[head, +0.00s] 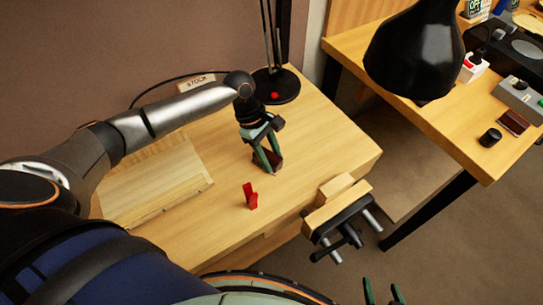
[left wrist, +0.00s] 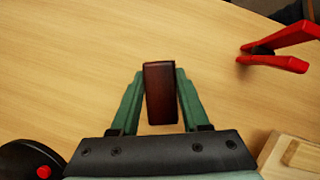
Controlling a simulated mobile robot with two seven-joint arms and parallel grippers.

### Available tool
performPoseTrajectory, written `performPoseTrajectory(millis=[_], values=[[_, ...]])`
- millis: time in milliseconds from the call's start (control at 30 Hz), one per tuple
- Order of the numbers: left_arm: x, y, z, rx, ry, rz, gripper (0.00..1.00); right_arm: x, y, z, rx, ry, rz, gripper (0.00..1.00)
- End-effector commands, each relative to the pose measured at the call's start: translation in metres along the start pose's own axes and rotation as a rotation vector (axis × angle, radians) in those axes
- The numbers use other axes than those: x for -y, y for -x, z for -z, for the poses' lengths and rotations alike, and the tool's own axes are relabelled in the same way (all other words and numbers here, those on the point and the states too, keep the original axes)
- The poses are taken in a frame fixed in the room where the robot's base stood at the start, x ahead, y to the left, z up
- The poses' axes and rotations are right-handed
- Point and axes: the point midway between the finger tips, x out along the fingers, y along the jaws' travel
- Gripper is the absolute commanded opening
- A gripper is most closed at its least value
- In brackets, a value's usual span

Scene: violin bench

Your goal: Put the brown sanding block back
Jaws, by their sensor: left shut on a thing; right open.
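The brown sanding block (head: 275,160) is between the green fingers of my left gripper (head: 268,163), low over the wooden bench (head: 310,140). In the left wrist view the dark brown block (left wrist: 161,93) stands lengthwise between the fingers of my left gripper (left wrist: 161,88), which is shut on it. I cannot tell whether the block touches the bench top. My right gripper (head: 383,292) shows only its green fingertips at the bottom edge of the head view, apart and empty.
A red clamp (head: 250,196) stands in front of the left gripper. A vise (head: 338,210) is on the bench's front right edge. A lamp base (head: 276,86) is behind, and a black lampshade (head: 415,50) hangs at right. A second table (head: 440,110) holds several items, including a reddish-brown piece (head: 513,122).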

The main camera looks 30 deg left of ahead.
Motion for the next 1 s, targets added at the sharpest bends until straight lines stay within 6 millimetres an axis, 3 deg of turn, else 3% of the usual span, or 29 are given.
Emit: performPoseTrajectory(millis=[233,267,500,800,1000], values=[[0.0,-0.001,0.0,0.001,0.0,0.0,0.0,0.0,0.002,0.002,0.0,0.0,0.0,0.75],[0.0,-0.001,0.0,0.0,0.0,-0.001,0.49,0.0,0.001,0.001,0.0,0.0,0.0,0.75],[0.0,-0.001,0.0,0.0,0.0,0.0,0.75,0.0,0.001,0.001,0.0,0.0,0.0,0.75],[-0.001,0.0,0.0,0.0,-0.001,-0.001,0.75,0.0,-0.001,-0.001,0.0,0.0,0.0,0.75],[-0.001,0.031,-0.001,-0.002,-0.001,-0.004,0.75,0.0,0.002,0.002,0.0,0.0,0.0,0.75]])
